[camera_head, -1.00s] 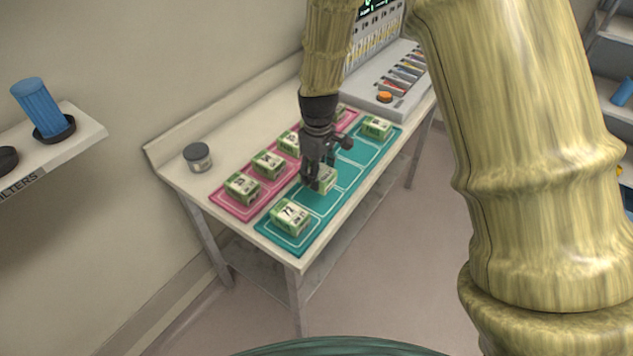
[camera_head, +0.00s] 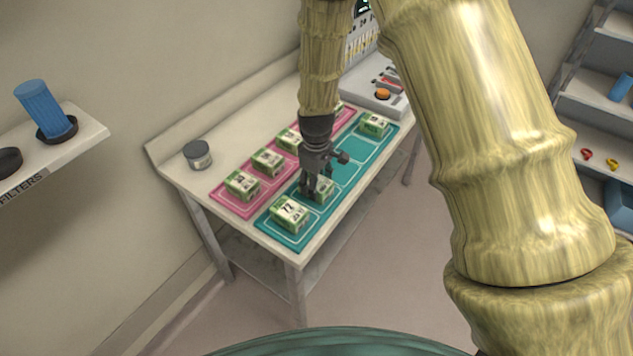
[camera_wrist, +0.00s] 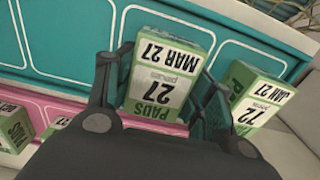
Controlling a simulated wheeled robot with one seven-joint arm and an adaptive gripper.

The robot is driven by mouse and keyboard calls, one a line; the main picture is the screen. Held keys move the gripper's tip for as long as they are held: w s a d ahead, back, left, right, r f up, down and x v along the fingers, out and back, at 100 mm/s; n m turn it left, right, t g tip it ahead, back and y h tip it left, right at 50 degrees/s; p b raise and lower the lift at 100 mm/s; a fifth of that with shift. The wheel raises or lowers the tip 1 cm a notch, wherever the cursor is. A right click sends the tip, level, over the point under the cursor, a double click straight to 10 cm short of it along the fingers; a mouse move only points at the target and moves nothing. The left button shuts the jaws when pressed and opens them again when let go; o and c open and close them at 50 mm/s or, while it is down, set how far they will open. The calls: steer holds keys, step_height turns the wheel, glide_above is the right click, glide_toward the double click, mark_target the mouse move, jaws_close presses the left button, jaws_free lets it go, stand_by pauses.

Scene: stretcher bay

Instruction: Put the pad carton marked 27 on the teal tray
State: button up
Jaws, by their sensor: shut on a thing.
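The pad carton marked 27 (camera_wrist: 162,82) is green and white, with "PADS 27 MAR 27" on its top. My gripper (camera_wrist: 158,100) is shut on it, one finger on each side. In the head view my gripper (camera_head: 318,186) holds this carton (camera_head: 323,190) at the teal tray (camera_head: 347,172), beside the carton marked 72. I cannot tell whether its base touches the tray. The carton marked 72 (camera_head: 290,213) sits in the tray's near compartment and also shows in the wrist view (camera_wrist: 258,97). Another carton (camera_head: 374,124) is in the tray's far compartment.
A pink tray (camera_head: 219,195) with several similar cartons lies along the left of the teal tray. A console (camera_head: 372,85) stands at the far end. A shelf with a blue filter (camera_head: 44,108) is at left.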

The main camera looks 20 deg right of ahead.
steer(key=shift+f, duration=0.1)
steer(key=o, duration=1.3)
steer(key=shift+c, duration=0.2)
step_height(320, 180, up, 12)
steer(key=b, duration=0.4)
